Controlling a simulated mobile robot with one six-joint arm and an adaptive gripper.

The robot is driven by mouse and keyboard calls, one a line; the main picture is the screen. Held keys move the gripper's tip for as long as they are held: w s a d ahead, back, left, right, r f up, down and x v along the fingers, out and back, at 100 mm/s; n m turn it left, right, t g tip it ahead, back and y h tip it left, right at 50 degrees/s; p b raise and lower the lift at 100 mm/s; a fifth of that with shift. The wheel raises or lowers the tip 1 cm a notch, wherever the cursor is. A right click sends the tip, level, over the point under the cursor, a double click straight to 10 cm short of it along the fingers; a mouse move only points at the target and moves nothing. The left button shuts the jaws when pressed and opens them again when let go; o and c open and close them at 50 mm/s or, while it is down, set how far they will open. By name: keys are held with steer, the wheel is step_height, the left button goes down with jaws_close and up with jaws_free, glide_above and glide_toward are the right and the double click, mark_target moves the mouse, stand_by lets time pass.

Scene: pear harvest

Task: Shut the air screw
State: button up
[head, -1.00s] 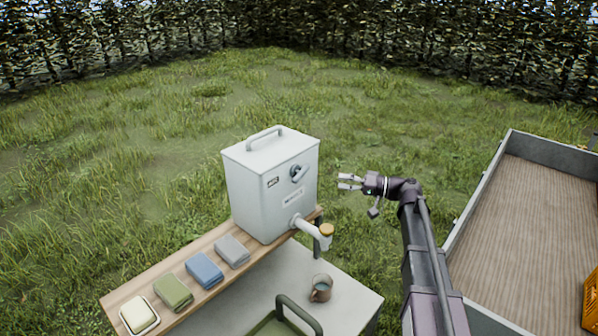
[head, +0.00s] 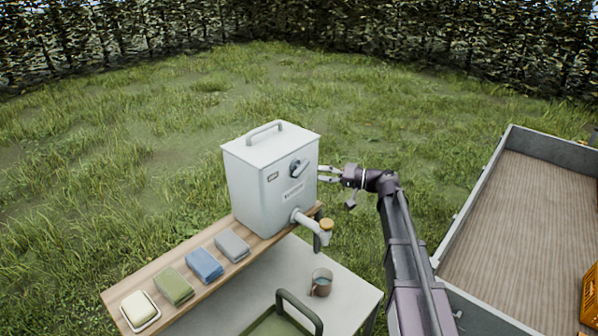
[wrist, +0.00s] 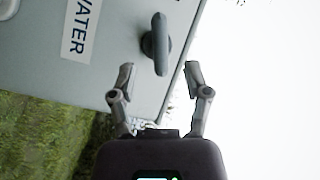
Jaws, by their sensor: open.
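The air screw is a dark grey wing-shaped knob (head: 298,168) on the upper front face of a pale grey water container (head: 262,190). In the wrist view the knob (wrist: 157,45) stands out from the face, beyond my fingertips and roughly in line with the gap between them. My gripper (head: 322,174) is just right of the container in the head view, at about the knob's height. In the wrist view my gripper (wrist: 158,72) is open and empty, its two fingers on either side of the gap. I see no contact with the knob.
A tap with a yellow-brown top (head: 325,226) sticks out low on the container's front. A mug (head: 321,283) stands on the table below it. Folded cloths (head: 205,264) and a soap dish (head: 140,311) lie on the wooden shelf. A trailer bed (head: 510,215) is at the right.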

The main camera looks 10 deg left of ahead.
mark_target(299, 171)
steer(key=shift+w+a, duration=0.2)
steer(key=shift+a, duration=1.7)
steer(key=shift+w+a, duration=0.15)
steer(key=shift+a, duration=1.7)
jaws_close()
